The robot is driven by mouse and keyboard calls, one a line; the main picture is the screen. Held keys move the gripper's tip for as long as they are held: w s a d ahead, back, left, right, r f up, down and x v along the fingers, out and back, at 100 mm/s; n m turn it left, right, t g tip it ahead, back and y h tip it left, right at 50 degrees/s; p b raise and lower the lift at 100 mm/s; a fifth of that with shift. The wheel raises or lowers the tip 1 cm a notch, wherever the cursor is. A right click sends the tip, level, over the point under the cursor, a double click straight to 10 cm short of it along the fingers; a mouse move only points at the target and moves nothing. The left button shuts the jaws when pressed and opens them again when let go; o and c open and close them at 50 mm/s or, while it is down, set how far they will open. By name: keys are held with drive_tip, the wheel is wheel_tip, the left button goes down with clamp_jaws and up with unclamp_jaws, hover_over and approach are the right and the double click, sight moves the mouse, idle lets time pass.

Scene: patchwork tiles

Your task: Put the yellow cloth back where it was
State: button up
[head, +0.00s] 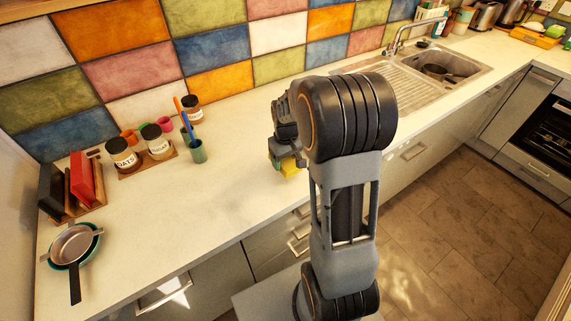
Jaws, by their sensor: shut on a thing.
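My gripper (284,160) shows just left of my large dark arm joint, over the front part of the white counter (225,205). It is shut on the yellow cloth (291,168), and only a small yellow part of the cloth shows below the fingers. My arm hides the rest of the cloth and the counter right behind it. I cannot tell whether the cloth touches the counter.
Labelled jars (157,141) and a green cup (197,151) stand at the back left. Pans (72,243) and a rack with a red board (84,178) are at the far left. The sink (440,72) is at the back right. The counter's middle left is clear.

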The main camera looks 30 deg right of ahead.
sight(285, 166)
drive_tip(key=shift+w+f, duration=0.3)
drive_tip(key=shift+f, duration=0.15)
drive_tip(key=shift+f+p, duration=0.5)
drive_tip(key=shift+f, duration=1)
drive_tip(key=o, duration=1)
drive_tip(key=shift+c, duration=0.2)
